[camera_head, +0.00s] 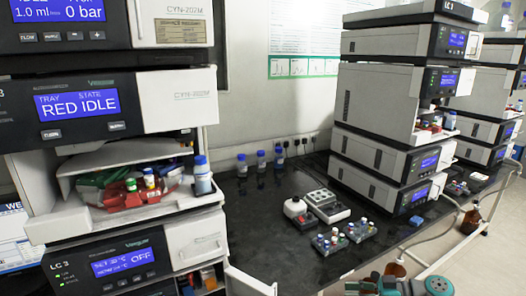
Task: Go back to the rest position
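Part of my own arm (402,287), grey with teal caps, shows at the bottom edge right of centre. My gripper itself is not in view, so I cannot see whether it is open or holds anything. No object is seen in contact with the visible part of the arm.
A column stack (105,120) with an open tray bay stands close at the left; more stacks (385,110) stand at the right. The black bench (265,225) between them carries vial racks (345,236), a small white device (297,208) and blue-capped bottles (261,160). Brown bottles (470,222) stand beyond the bench edge.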

